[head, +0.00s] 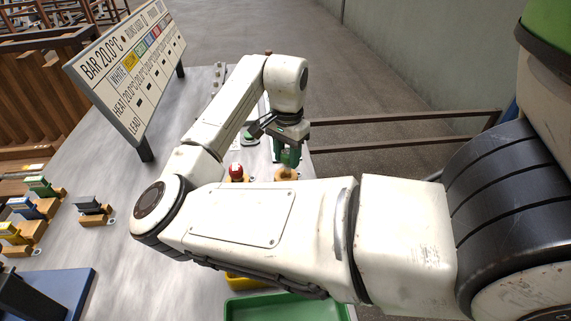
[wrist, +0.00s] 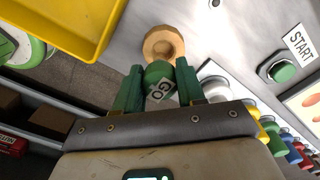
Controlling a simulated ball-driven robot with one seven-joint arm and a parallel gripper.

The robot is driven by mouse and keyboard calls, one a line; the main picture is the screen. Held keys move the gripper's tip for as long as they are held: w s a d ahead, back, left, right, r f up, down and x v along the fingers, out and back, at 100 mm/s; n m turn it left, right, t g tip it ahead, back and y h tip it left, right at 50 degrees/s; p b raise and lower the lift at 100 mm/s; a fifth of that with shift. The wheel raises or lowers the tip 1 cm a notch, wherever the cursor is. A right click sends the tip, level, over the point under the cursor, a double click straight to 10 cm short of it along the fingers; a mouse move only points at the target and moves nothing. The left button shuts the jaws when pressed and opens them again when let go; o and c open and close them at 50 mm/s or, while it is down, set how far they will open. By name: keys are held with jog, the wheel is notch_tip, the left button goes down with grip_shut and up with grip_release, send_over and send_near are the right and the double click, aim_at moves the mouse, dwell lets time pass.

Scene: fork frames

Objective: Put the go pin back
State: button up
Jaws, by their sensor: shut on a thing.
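The green go pin (wrist: 160,78), marked GO, is between the two green fingers of my gripper (wrist: 160,92) in the wrist view. The gripper is shut on it. In the head view my gripper (head: 288,152) is by the table's right edge, over a round wooden holder (head: 287,174). The wooden holder also shows just beyond the pin in the wrist view (wrist: 164,43). Whether the pin's lower end touches the holder is hidden.
A red-topped pin (head: 236,171) stands left of the holder. A yellow tray (wrist: 92,30) and a green START button (wrist: 283,71) flank the gripper in the wrist view. A sign board (head: 125,75) stands at the back left. A green tray (head: 285,306) is in front.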

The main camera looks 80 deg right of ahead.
aim_at(286, 165)
jog(key=shift+w+d+f, duration=0.1)
jog(key=shift+w+f, duration=0.1)
jog(key=shift+f, duration=1.65)
jog(key=shift+f, duration=0.15)
jog(key=o, duration=1.1)
notch_tip(286, 165, up, 12)
jog(key=shift+r, duration=0.2)
